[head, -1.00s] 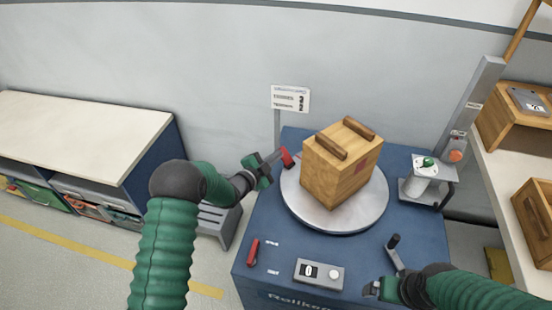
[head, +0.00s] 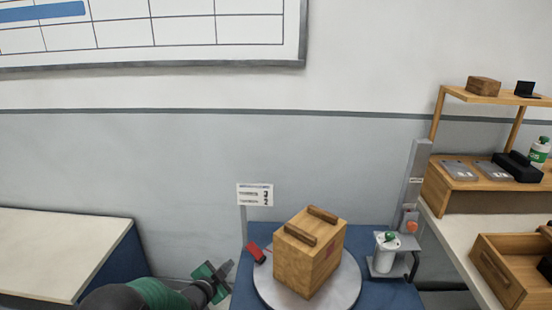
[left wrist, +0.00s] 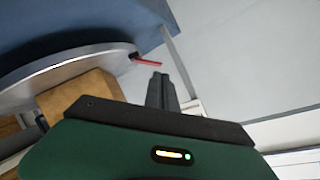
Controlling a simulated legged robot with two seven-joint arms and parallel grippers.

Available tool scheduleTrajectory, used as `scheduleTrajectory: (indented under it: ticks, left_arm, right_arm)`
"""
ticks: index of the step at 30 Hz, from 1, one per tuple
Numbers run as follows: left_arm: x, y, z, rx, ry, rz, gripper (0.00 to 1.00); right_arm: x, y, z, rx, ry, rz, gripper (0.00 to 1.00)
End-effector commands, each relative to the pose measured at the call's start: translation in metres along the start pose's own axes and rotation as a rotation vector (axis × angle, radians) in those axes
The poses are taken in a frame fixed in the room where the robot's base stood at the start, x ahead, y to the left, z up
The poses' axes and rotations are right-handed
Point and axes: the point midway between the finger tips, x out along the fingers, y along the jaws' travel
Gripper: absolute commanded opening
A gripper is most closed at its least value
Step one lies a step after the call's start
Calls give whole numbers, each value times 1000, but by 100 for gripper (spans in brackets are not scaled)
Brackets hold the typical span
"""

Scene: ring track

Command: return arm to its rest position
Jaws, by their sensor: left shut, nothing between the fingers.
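My left arm comes in at the bottom of the head view, and its left gripper (head: 226,272) is just left of the blue table (head: 240,290), apart from everything. Its fingers are shut and empty; in the left wrist view the closed fingers (left wrist: 162,90) point toward the table's edge. My right gripper is outside both current views. A wooden box (head: 308,255) with two dark handles on top stands on the round grey turntable (head: 345,288). A red lever (head: 256,252) sits at the table's back left, and it also shows in the left wrist view (left wrist: 148,63).
A small sign (head: 255,194) stands behind the table. A white canister (head: 386,255) in a holder is at the right, beside a grey post (head: 414,185). A shelf unit with an open wooden drawer (head: 500,275) is farther right. A pale bench (head: 60,250) is at the left.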

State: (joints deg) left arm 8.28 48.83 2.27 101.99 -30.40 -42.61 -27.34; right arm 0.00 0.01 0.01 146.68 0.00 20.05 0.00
Motion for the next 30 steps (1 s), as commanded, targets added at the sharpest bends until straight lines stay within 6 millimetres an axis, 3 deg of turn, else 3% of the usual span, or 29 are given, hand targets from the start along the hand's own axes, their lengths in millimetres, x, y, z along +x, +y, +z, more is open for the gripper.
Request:
scheduleTrajectory:
  ticks: [2, 6, 9, 18, 19, 30]
  left_arm:
    - [-45, 4, 2, -142, -186, 36, 0]
    - [-148, 45, 23, -434, -529, 91, 0]
    - [-205, 75, 32, -578, -691, 118, 0]
    - [-339, 150, 37, -875, -1023, 177, 0]
    - [-344, 133, 20, -871, -1018, 175, 0]
    - [-384, 58, -66, -863, -1015, 175, 0]
  right_arm:
    - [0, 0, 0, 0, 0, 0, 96]
    - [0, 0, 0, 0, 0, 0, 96]
    - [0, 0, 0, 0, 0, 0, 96]
    - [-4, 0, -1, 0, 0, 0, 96]
    - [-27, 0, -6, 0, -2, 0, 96]
    - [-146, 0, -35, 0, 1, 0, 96]
